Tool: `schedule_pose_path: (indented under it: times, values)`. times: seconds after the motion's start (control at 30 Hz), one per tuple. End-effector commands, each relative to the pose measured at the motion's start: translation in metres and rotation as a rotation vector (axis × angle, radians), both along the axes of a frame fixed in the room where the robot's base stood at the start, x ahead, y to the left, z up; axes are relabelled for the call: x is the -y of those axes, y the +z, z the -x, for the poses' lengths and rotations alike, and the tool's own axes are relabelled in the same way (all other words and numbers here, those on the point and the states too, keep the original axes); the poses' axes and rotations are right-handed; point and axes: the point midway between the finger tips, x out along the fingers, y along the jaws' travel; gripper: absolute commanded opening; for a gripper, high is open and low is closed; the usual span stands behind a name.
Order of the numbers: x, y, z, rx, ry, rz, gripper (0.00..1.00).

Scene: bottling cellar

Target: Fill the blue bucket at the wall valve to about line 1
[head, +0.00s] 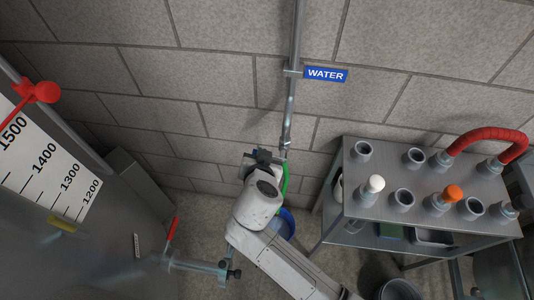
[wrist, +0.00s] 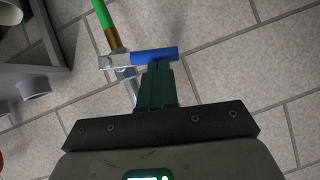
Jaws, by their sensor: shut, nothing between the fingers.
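The wall valve (wrist: 116,60) has a blue lever (wrist: 157,56), which lies roughly crosswise to the pipe in the wrist view. A brass fitting and a green hose (wrist: 104,17) join the valve; the hose (head: 285,182) also shows in the head view, hanging toward the floor. The blue bucket (head: 288,222) stands below on the floor, partly hidden by my arm; its inside, lines and water level cannot be read. My gripper (wrist: 158,66) is shut and empty, its fingertips right at the lever's side. Whether they touch it is unclear.
A blue WATER sign (head: 326,74) is beside the pipe (head: 293,35). A grey rack (head: 341,205) with several sockets and a red hose (head: 487,135) stands right. A grey tank with a scale (head: 47,165) and a red-handled valve (head: 171,230) is left. A dark bucket (head: 400,290) is at the bottom.

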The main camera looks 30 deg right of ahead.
Motion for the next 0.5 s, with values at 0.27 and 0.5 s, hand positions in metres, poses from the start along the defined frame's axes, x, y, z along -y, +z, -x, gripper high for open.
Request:
schedule_pose_path:
  times: [0.27, 0.5]
  values:
    - [-0.006, -0.013, -0.004, -0.1, -0.002, 0.133, 0.0]
    - [-0.007, -0.016, -0.005, -0.143, -0.001, 0.192, 0.0]
